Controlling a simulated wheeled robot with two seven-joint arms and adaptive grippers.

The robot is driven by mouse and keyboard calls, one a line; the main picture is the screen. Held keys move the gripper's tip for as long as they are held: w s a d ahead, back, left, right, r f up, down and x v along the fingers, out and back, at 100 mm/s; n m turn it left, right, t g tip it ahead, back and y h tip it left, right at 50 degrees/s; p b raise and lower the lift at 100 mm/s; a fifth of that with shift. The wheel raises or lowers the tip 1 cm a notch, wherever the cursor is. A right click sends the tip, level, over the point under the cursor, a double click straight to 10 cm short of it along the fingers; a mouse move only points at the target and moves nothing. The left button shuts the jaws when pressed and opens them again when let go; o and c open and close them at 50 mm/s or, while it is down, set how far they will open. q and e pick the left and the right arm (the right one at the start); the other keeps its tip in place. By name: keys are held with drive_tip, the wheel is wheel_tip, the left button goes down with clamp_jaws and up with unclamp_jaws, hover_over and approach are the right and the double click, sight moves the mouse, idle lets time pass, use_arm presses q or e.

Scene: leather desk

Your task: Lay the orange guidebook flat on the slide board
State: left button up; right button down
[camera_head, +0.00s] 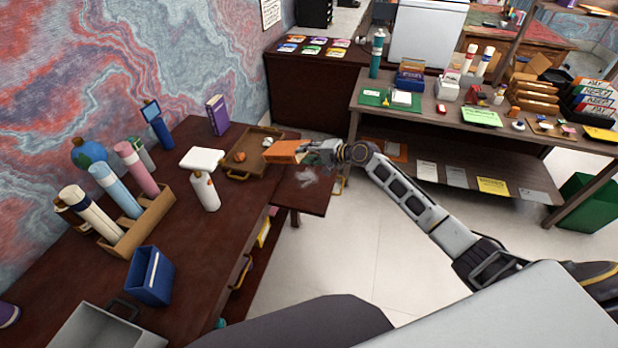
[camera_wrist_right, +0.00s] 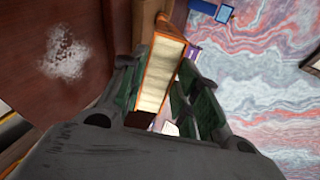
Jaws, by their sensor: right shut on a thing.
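The orange guidebook (camera_head: 284,151) is in my right gripper (camera_head: 308,149), at the far right end of the leather desk. In the right wrist view the guidebook (camera_wrist_right: 161,78) sits between the two fingers of the right gripper (camera_wrist_right: 158,92), its pale page edges facing the camera. The slide board (camera_head: 308,196) is a dark brown panel sticking out from the desk's right side, with a whitish patch on it. The guidebook appears above the board's far end, beside the tray; its exact height is unclear. The slide board (camera_wrist_right: 35,95) also shows at the left of the wrist view. My left gripper is out of view.
A brown tray (camera_head: 236,173) with small items lies left of the guidebook. A white-topped bottle (camera_head: 204,190), a purple book (camera_head: 217,115) and a wooden rack (camera_head: 137,228) of cylinders stand on the desk. A grey workbench (camera_head: 440,122) is across the floor. The board's near part is clear.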

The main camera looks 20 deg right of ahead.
drive_tip(key=s+d+f+m+t+h, duration=0.1)
drive_tip(key=d+f+m+t+h, duration=0.1)
drive_tip(key=d, duration=0.4)
drive_tip(key=shift+s+d+m+p, duration=0.15)
drive_tip(key=shift+d+m+p, duration=0.2)
drive_tip(key=shift+p, duration=0.1)
drive_tip(key=shift+f, duration=0.25)
